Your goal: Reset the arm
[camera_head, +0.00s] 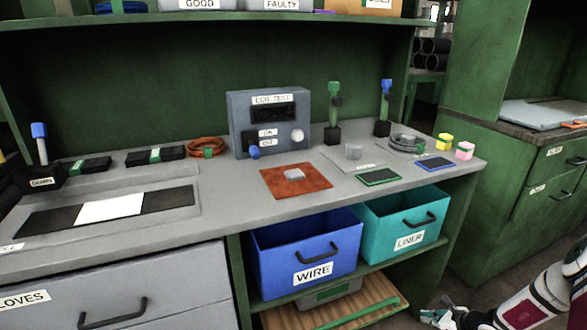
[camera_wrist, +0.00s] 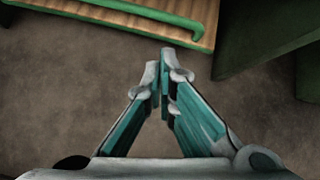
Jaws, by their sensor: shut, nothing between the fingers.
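My gripper (camera_head: 432,314) is low at the bottom right of the head view, in front of the bench and below its worktop. In the wrist view my gripper (camera_wrist: 163,75) points toward the floor, its fingertips together with nothing between them. Part of my arm shows at the right edge of the head view. The gripper is apart from the bench and its bins.
The grey worktop (camera_head: 220,215) holds a tester box (camera_head: 238,110), an orange mat (camera_head: 275,185) and small parts. Below are a blue WIRE bin (camera_head: 270,265), a teal LINER bin (camera_head: 375,223) and a wooden slatted board (camera_head: 290,318). Bare floor (camera_wrist: 60,110) lies under the gripper.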

